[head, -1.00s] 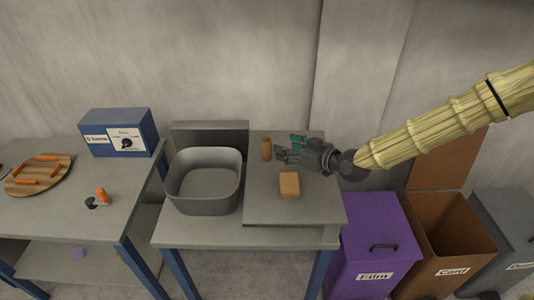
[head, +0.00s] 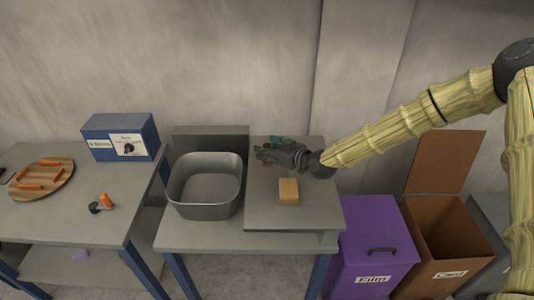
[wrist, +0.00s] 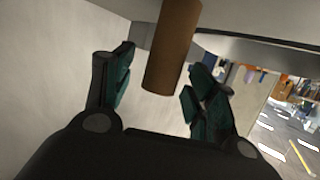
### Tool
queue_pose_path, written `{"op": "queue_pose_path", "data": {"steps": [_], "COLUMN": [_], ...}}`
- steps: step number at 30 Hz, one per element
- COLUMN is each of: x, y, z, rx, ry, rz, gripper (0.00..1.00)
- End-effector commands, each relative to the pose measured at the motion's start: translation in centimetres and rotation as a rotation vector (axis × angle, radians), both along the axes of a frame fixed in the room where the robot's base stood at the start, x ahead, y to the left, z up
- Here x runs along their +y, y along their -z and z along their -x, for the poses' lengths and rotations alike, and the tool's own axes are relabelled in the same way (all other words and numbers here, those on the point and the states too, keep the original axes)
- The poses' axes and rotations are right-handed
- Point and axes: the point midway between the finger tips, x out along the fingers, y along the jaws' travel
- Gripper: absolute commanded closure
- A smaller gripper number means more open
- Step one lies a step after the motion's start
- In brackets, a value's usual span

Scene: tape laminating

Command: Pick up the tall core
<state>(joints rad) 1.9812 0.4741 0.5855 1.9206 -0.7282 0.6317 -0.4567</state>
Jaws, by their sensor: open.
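The tall core is a brown cylinder (wrist: 172,50); in the wrist view it stands between my two fingers, with a gap on each side. Its far end runs out of the top of that view. In the head view my gripper (head: 266,153) is at the back left of the raised grey board (head: 315,207) and hides most of the core. My gripper is open, its green-padded fingers apart (wrist: 160,75), and holds nothing. I cannot tell how deep the core is between the fingers.
A tan block (head: 289,190) lies on the board, in front of my gripper. A grey bin (head: 207,207) stands to the left. A purple film bin (head: 375,245) and a brown card bin (head: 455,235) stand to the right. The board's front right is clear.

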Motion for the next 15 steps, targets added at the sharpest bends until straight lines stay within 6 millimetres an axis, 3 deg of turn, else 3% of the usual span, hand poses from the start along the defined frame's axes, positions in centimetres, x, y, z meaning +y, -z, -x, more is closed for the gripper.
{"op": "queue_pose_path", "data": {"steps": [11,15], "x": [0.58,0.57], "y": [0.29,0.28], "z": [-0.55,-0.55], "rx": [0.0,0.001], "ry": [0.0,0.0], "rz": [0.0,-0.001], "gripper": [0.43,0.67]}}
